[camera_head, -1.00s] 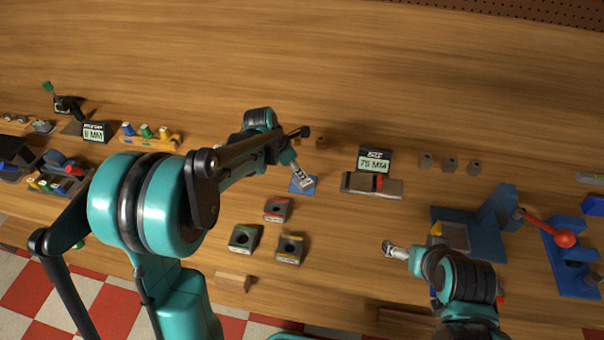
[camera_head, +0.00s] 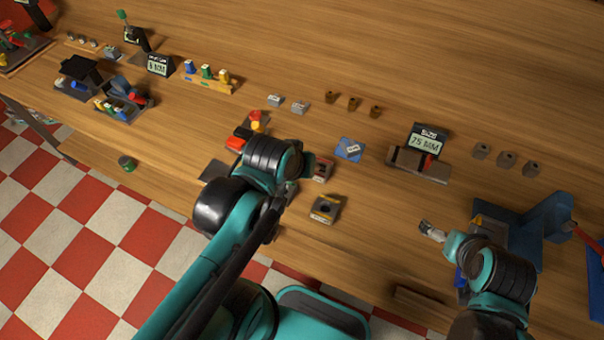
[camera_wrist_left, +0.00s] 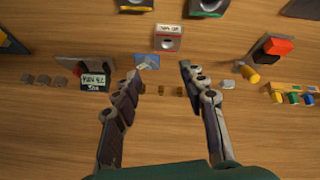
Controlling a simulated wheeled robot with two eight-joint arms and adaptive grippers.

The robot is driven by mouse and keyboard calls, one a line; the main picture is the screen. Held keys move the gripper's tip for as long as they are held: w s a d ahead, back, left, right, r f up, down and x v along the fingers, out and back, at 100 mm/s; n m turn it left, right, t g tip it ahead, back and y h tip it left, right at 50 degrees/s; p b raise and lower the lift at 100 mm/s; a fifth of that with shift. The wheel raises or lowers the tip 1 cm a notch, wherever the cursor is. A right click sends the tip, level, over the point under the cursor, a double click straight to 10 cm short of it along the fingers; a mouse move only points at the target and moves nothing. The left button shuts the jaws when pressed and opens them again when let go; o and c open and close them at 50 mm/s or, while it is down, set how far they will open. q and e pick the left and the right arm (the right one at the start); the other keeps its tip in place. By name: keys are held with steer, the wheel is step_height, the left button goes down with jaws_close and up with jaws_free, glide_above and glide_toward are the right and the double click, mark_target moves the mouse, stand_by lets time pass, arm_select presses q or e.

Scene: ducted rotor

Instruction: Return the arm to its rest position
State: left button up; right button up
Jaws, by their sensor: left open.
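My left arm reaches in from the bottom left of the head view, with its wrist over the front part of the bench; its fingers are hidden there. In the left wrist view my left gripper (camera_wrist_left: 160,70) is open, its two fingers apart with nothing held between them. Bench wood and small brown blocks show between and beyond the fingers. My right gripper (camera_head: 431,231) is low at the right in the head view, above bare wood; whether its fingers are open is too small to tell.
A blue pad (camera_head: 349,149) with a pale label lies beyond my left wrist. A dark block with a round hole (camera_head: 325,209) sits near the front edge. A display reading 75 MM (camera_head: 425,141) and a blue fixture (camera_head: 540,220) stand at the right.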

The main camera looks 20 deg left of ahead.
arm_select(q)
steer(key=s+m, duration=0.1)
steer(key=s+f+m, duration=0.1)
steer(key=m, duration=0.1)
steer(key=shift+a+t, duration=0.2)
steer(key=shift+t, duration=0.1)
